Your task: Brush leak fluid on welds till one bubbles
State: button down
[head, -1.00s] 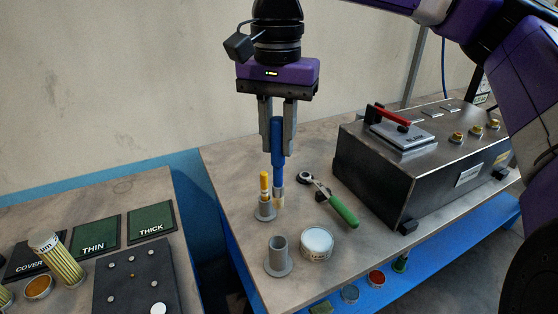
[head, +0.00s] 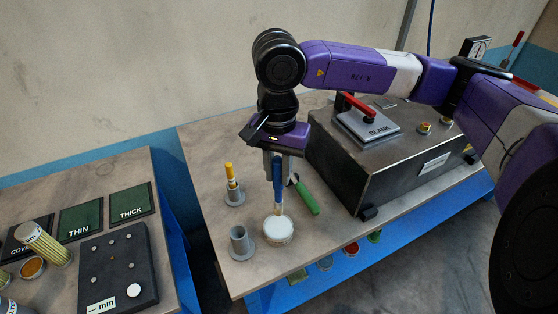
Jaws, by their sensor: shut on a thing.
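My gripper (head: 277,165) is shut on the blue-handled brush (head: 278,182) and holds it upright, bristles down. The brush tip is at the white-topped round pot (head: 278,230); I cannot tell whether it touches the white surface. The metal tank (head: 385,170) stands to the right with a plate marked BLANK (head: 372,125) and a red handle (head: 358,105) on top. A brass fitting (head: 424,128) shows on its lid; my arm hides part of the top. No bubbles can be made out.
A yellow stick stands in a grey holder (head: 235,194). An empty grey holder (head: 242,242) is left of the pot. A green-handled tool (head: 307,197) lies behind it. A second table at left bears plates marked THIN (head: 81,220) and THICK (head: 130,203).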

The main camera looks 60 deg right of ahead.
aim_at(278, 201)
jog(key=shift+f+b, duration=0.3)
jog(key=shift+f, duration=2.6)
jog(key=shift+f+b, duration=0.5)
jog(key=shift+b, duration=0.15)
jog(key=shift+f+b, duration=0.15)
jog(key=shift+b, duration=0.6)
dwell(1.9)
jog(key=shift+r+p, duration=0.8)
jog(key=shift+r, duration=2.85)
